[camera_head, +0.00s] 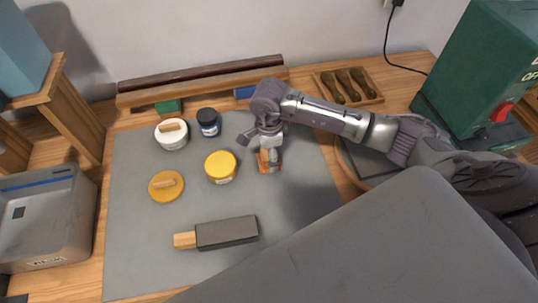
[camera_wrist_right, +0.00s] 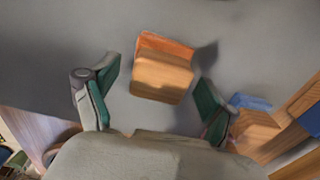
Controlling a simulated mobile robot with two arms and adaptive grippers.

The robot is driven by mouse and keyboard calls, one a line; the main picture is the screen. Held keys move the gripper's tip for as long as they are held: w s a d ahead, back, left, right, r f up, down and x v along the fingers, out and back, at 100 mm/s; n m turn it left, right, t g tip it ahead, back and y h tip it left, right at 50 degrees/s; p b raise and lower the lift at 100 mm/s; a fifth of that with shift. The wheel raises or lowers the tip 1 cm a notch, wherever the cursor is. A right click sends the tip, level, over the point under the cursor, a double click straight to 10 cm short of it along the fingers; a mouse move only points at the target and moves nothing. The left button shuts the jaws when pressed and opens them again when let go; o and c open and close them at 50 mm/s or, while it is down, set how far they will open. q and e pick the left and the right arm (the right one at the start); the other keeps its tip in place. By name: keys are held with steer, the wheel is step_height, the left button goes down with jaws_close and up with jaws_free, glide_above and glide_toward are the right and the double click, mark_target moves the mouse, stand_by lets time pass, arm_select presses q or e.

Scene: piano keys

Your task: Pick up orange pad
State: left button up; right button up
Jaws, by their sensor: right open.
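The orange pad (camera_wrist_right: 168,44) shows in the right wrist view as an orange layer under a wooden block (camera_wrist_right: 160,80). It lies on the grey mat, between and beyond my right gripper's fingers. My right gripper (camera_wrist_right: 158,92) is open, with one green-lined finger on each side and visible gaps to the block. In the head view the gripper (camera_head: 269,147) is over the pad (camera_head: 263,163) and partly hides it. I cannot tell its exact height above the mat. My left gripper is not in view.
On the grey mat (camera_head: 130,245) stand a yellow jar (camera_head: 220,167), a dark blue jar (camera_head: 208,123), a white round item (camera_head: 171,135), a yellow round pad (camera_head: 161,193) and a dark block (camera_head: 228,232). A wooden rail (camera_head: 200,92) lies behind; a tool tray (camera_head: 347,86) is at back right.

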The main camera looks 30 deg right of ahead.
steer(key=shift+f, duration=0.15)
steer(key=c, duration=1.2)
steer(key=shift+c, duration=0.2)
steer(key=shift+r+b, duration=0.3)
steer(key=shift+r, duration=0.3)
step_height(320, 180, up, 3)
steer(key=shift+w+f+b, duration=0.1)
steer(key=shift+b, duration=0.45)
steer(key=s+d+r+b, duration=0.2)
steer(key=s+r, duration=0.5)
steer(key=s, duration=0.4)
steer(key=shift+s+d, duration=0.3)
steer(key=shift+d, duration=0.15)
